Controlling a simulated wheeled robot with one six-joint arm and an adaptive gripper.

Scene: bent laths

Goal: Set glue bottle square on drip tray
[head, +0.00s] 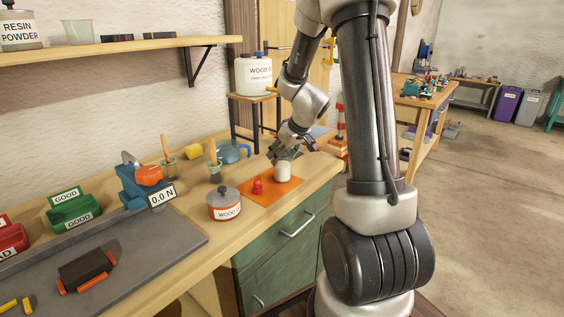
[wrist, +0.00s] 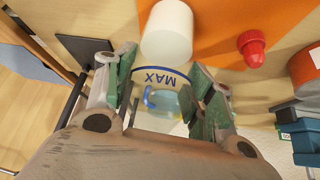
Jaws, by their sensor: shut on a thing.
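The glue bottle, a white cylinder (head: 282,173), is at my gripper (head: 284,153) over the right part of the orange drip tray (head: 265,198). In the wrist view the white cylinder (wrist: 167,32) shows just past the fingertips against the orange tray (wrist: 215,18). A pale, clear-looking part marked MAX (wrist: 166,78) lies between the green-padded fingers (wrist: 163,95). My gripper is shut on the bottle. The fingers hide part of it, and I cannot tell whether its base touches the tray.
A red cap-like piece (head: 257,186) stands on the tray left of the bottle. A grey-lidded can (head: 224,204) stands close to the tray's left side. A blue jug (head: 231,151) and a pot with a brush (head: 215,170) are behind. Bare bench lies in front of the can.

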